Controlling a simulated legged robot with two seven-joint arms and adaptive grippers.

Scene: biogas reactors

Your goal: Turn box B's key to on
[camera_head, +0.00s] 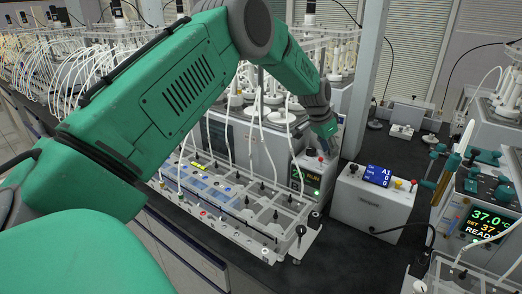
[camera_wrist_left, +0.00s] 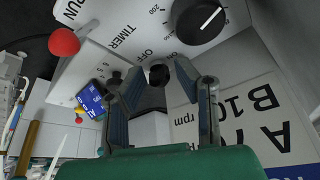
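In the left wrist view a pale panel (camera_wrist_left: 130,35) carries the words RUN, TIMER and OFF, with a dark key switch (camera_wrist_left: 158,74) below OFF. My left gripper (camera_wrist_left: 159,80) is open, with one finger on either side of the key and gaps showing between. A white label (camera_wrist_left: 250,112) reads upside down, with A, B, 10 and rpm. In the head view my left gripper (camera_head: 325,140) is at the top of a small box (camera_head: 312,178) with a green RUN display. The key is hidden there. My right gripper is not in view.
A red knob (camera_wrist_left: 64,41) and a black dial (camera_wrist_left: 200,20) flank the key area. A white box (camera_head: 370,208) with a blue A1 display stands to the right. A clear rack (camera_head: 225,215) with tubes is in front left. Dark bench (camera_head: 340,262) is free in front.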

